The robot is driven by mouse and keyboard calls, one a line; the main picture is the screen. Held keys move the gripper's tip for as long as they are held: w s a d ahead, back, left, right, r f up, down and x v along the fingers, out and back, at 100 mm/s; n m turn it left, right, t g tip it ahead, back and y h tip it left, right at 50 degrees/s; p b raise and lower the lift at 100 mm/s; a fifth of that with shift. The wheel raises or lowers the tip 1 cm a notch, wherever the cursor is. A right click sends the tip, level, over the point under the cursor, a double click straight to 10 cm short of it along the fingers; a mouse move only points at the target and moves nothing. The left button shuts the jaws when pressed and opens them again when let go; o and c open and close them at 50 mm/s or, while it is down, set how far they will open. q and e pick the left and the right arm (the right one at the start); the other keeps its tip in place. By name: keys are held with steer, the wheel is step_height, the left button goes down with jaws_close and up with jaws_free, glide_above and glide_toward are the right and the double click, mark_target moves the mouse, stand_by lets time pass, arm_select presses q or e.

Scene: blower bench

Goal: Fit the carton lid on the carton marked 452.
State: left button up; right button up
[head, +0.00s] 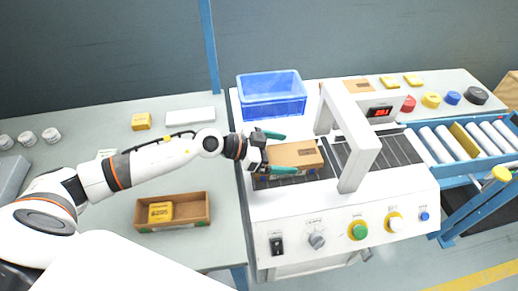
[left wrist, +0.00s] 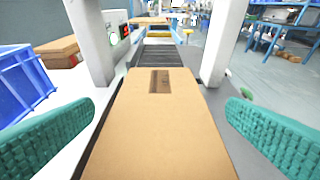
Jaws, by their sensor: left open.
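A brown carton (head: 300,153) with a closed flat top and a small darker patch lies on the dark roller bed of the white bench machine. It fills the middle of the left wrist view (left wrist: 160,125). I cannot read a 452 on it, nor tell whether its top is a separate lid. My left gripper (head: 278,153) is open, its teal fingers on either side of the carton's near end; the left wrist view shows gaps at both sides. An open brown carton (head: 203,222) holding a yellow box (head: 160,212) stands on the left table. My right gripper is out of view.
A white arch (head: 356,135) spans the rollers just right of the carton. A blue bin (head: 271,98) stands behind. A flat brown piece (head: 358,86) lies behind the arch. Buttons line the machine's front. A roller conveyor (head: 465,140) continues right. The left table's middle is mostly clear.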

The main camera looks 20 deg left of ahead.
arm_select(q)
steer(key=b+v, duration=0.1)
steer(key=v, duration=1.1)
steer(key=shift+b, duration=0.35)
steer(key=shift+r, duration=0.15)
